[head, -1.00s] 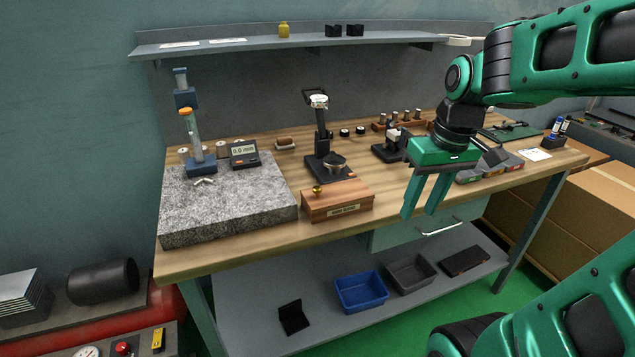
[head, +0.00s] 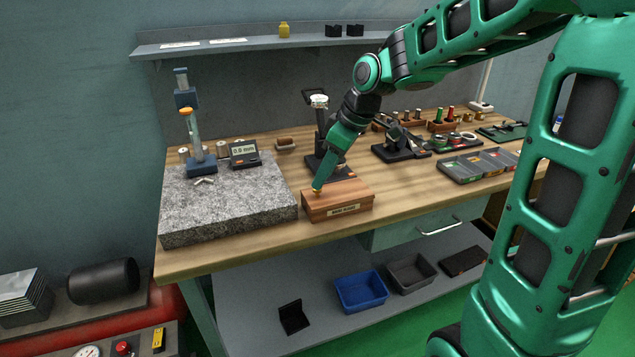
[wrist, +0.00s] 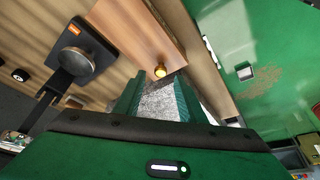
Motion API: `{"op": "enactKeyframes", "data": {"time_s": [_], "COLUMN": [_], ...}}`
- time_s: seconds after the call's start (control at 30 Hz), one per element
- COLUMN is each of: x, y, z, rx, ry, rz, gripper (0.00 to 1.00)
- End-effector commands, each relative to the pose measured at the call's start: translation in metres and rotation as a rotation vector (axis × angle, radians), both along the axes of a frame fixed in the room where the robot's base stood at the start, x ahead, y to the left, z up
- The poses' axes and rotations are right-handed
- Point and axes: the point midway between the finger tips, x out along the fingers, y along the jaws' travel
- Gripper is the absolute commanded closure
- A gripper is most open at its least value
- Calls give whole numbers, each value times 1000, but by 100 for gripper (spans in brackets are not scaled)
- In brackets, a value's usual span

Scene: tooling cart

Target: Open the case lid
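The case is a wooden box (head: 345,204) with a label on its front, on the workbench just right of the granite plate. Its lid is shut and carries a small brass knob (head: 317,190) near the left end. The lid's wood (wrist: 137,30) and the knob (wrist: 160,71) also show in the wrist view. My gripper (head: 319,184) points down at the knob in the head view. In the wrist view my gripper (wrist: 160,88) has its fingers apart, with the knob around the gap at their tips. Whether a finger touches the knob I cannot tell.
The granite plate (head: 225,208) bears a blue stand and a digital readout. A black dial-gauge stand (head: 318,135) rises right behind the case, close to my gripper. A tray of coloured compartments (head: 478,166) lies to the right. The bench front before the case is clear.

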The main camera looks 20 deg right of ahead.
Motion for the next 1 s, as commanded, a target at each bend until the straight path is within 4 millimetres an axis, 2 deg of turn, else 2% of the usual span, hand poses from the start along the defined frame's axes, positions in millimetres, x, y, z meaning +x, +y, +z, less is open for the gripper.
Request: {"op": "enactKeyframes", "data": {"time_s": [0.1, 0.23, 0.6, 0.63, 0.77, 1.0], "x": [4, 7, 8, 8, 8, 9], "y": [5, 7, 8, 8, 8, 10], "z": [-16, -26, -30, -30, -30, -30], "rx": [0, -1, 0, 0, 0, 0], "ry": [3, 2, 0, 0, 0, -1], "rz": [2, 0, -1, -1, -1, 2], "gripper": [64, 64, 64, 68, 99, 100]}}
